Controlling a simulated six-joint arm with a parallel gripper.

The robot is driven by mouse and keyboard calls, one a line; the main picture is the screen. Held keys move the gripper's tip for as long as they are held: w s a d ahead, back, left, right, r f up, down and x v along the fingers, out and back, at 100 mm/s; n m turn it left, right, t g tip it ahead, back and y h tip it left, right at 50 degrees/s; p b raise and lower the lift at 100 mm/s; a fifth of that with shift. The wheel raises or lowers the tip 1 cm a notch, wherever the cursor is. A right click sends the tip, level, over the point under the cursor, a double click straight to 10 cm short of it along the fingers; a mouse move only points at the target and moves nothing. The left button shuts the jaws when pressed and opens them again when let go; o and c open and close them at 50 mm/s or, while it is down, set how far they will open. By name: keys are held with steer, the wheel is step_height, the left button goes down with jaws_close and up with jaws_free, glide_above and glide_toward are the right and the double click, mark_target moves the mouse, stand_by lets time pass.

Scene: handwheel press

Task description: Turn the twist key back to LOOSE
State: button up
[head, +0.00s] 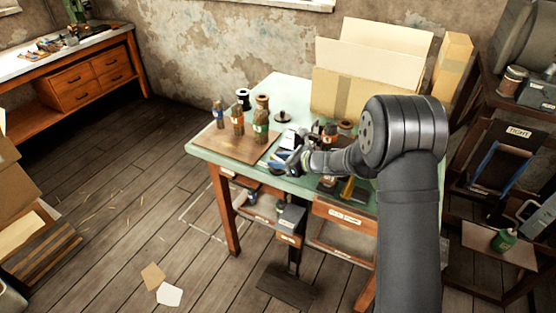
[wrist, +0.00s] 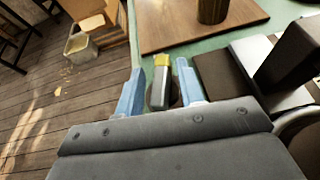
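In the wrist view a grey bar with a yellow end (wrist: 160,84), which looks like the twist key, stands between the two blue fingers of my gripper (wrist: 160,90). A gap shows on each side of the bar, so the fingers appear open around it and not closed on it. A dark round part shows behind and below the bar. In the head view my gripper (head: 279,167) is low at the front edge of the green table, and I cannot make out the key there. No LOOSE mark is readable in either view.
A wooden board (head: 222,146) with several bottles stands left of my gripper on the green table (head: 270,90). Dark and pale metal parts (wrist: 225,75) lie close right of the fingers. Cardboard (head: 365,90) stands behind.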

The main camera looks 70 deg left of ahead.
steer(key=shift+s+a, duration=0.15)
steer(key=shift+a, duration=0.1)
jaws_close()
steer(key=shift+n+g+h, duration=0.4)
steer(key=shift+n, duration=0.1)
jaws_free()
steer(key=shift+f, duration=0.1)
